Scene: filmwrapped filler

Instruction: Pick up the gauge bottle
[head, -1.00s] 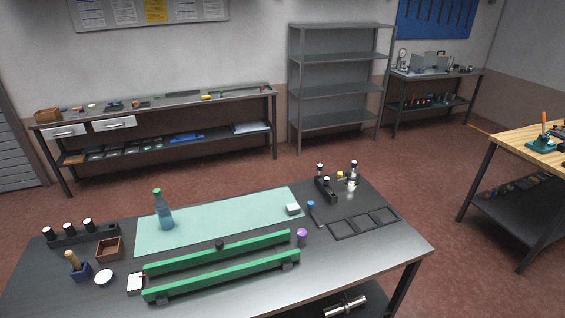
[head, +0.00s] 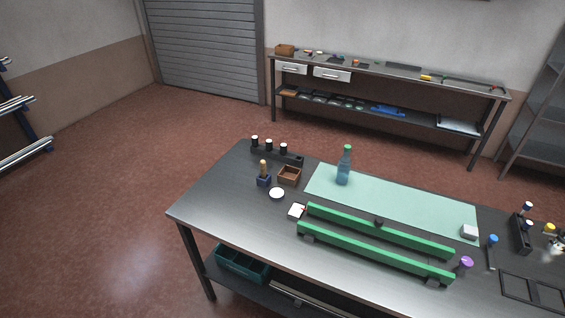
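A blue bottle with a green cap (head: 344,167) stands upright on the pale green mat (head: 410,201), near the mat's left end. No other clear bottle of that size shows, and I cannot read any label on it. The mat lies on the dark workbench (head: 225,205). Neither of my grippers is in view.
Two green rails (head: 375,242) lie along the bench in front of the mat. Left of the bottle are a brown box (head: 289,175), a white dish (head: 277,193), a blue holder (head: 264,179) and a black rack (head: 277,155). Open floor (head: 110,190) lies left of the bench.

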